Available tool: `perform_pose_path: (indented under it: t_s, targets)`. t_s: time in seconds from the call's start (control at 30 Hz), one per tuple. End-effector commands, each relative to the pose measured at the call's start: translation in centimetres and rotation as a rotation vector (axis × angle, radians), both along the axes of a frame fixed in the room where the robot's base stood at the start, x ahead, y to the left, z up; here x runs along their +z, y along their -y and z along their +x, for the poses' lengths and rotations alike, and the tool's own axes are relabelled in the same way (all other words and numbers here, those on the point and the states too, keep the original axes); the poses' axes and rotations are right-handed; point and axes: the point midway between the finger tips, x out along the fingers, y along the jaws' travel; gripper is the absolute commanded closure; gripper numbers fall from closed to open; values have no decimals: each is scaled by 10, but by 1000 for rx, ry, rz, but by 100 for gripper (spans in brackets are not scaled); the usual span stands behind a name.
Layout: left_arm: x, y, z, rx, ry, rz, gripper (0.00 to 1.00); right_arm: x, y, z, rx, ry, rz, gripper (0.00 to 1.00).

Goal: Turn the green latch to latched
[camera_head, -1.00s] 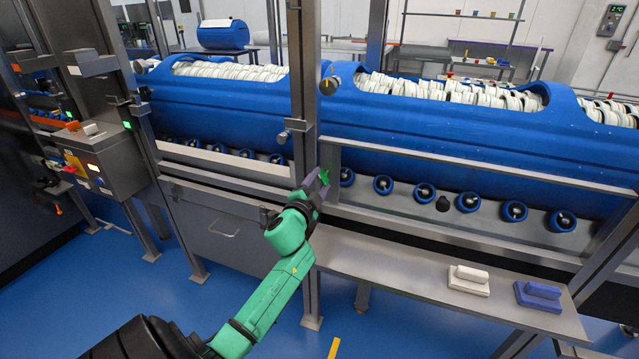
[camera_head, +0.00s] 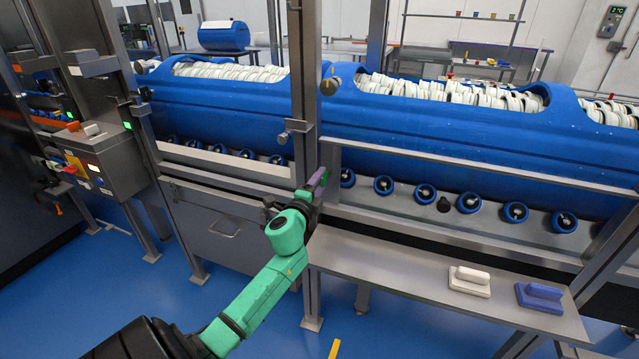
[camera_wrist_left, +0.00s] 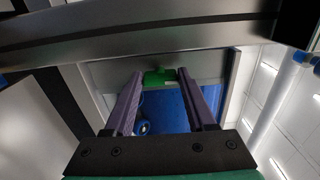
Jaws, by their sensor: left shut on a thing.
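The green latch (camera_wrist_left: 158,78) shows in the left wrist view between the tips of my two purple fingers, against a grey metal frame. In the head view the latch is hidden behind my fingers, so which way it points cannot be told there. My left gripper (camera_head: 317,181) is at the metal post, beside the left end of the rail in front of the blue tub. It also shows in the left wrist view (camera_wrist_left: 160,73), shut on the green latch. My right gripper is not in view.
Blue tubs (camera_head: 430,125) full of white discs lie behind the rail (camera_head: 470,172). A grey shelf (camera_head: 390,268) below holds a white block (camera_head: 469,281) and a blue block (camera_head: 539,296). A control box (camera_head: 100,160) stands at left. Blue floor lies open in front.

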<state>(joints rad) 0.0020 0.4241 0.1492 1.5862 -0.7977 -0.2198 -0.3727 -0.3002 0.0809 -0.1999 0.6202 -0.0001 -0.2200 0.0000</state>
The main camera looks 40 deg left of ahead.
Motion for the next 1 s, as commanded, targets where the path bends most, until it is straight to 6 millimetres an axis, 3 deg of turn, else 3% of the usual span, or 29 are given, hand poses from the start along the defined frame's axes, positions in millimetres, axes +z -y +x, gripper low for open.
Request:
perform_pose_path:
  t_s: [0.33, 0.37, 0.4, 0.43, 0.77, 0.87, 1.0]
  targets:
    - [-2, 0, 0, 1, -5, 6, 100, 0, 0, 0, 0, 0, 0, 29]
    - [-2, 0, 0, 1, -5, 6, 33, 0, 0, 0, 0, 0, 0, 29]
    - [-2, 0, 0, 1, -5, 6, 17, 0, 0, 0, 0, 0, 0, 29]
    - [-2, 0, 0, 1, -5, 5, 14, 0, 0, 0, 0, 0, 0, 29]
    - [-1, 1, -2, 0, -2, 3, 14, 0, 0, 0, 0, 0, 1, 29]
    - [-2, 4, -11, -1, -3, 3, 14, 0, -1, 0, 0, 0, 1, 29]
    - [-3, 14, -40, -1, -5, 2, 14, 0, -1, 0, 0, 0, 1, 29]
